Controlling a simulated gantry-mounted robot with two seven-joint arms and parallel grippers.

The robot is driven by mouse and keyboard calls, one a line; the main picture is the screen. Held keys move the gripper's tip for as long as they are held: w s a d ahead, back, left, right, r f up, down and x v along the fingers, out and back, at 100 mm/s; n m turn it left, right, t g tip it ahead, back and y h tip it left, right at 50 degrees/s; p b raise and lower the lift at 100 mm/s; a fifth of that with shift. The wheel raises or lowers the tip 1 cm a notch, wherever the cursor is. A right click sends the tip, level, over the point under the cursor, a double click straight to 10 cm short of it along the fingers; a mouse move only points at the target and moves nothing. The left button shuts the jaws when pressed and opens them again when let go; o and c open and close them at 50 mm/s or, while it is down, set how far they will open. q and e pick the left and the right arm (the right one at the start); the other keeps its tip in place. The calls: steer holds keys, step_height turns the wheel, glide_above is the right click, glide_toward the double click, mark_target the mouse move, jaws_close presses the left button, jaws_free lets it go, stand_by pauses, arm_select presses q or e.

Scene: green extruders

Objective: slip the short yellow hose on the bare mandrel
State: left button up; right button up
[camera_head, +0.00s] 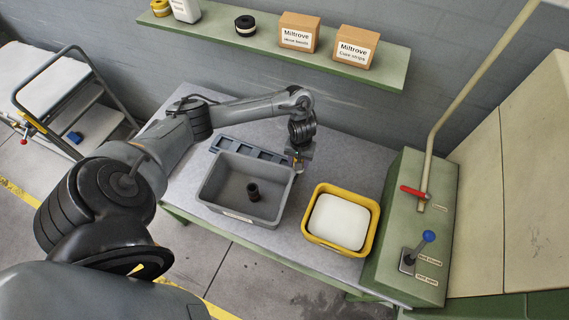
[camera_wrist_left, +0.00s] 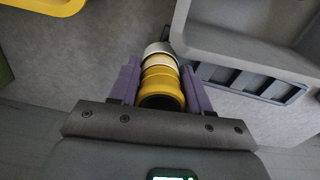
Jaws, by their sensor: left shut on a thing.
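The hose has a dark open near end. A pale, whitish ring or cylinder (camera_wrist_left: 159,48) shows at its far end; I cannot tell whether this belongs to the hose or is a mandrel it touches. In the head view the hose is too small and covered to make out well. I cannot clearly identify a bare mandrel. My right gripper is not in view.
The grey bin (camera_head: 211,204) holds a dark upright tube (camera_head: 253,191). A blue-grey slotted rack (camera_head: 228,146) lies behind it. The yellow bin (camera_head: 313,236) holds a white block (camera_head: 338,221). A green machine (camera_head: 410,225) with levers stands at the right.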

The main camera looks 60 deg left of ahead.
arm_select(q)
steer(key=shift+s+a+f+b, duration=0.2)
steer(key=shift+s+a+f, duration=0.1)
steer(key=shift+a+f, duration=0.9)
steer(key=shift+s+a+f+b, duration=0.25)
steer(key=shift+a+f, duration=0.65)
steer(key=shift+f, duration=0.55)
steer(key=shift+s+a+f+b, duration=0.15)
steer(key=shift+s+a+f, duration=0.2)
steer(key=shift+a+f, duration=0.85)
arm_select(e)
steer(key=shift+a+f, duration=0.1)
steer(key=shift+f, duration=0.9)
arm_select(q)
steer(key=shift+d+f, duration=0.15)
steer(key=shift+f, duration=0.1)
steer(key=o, duration=1.2)
step_height(320, 180, up, 12)
steer(key=p, duration=0.3)
steer(key=shift+r, duration=0.15)
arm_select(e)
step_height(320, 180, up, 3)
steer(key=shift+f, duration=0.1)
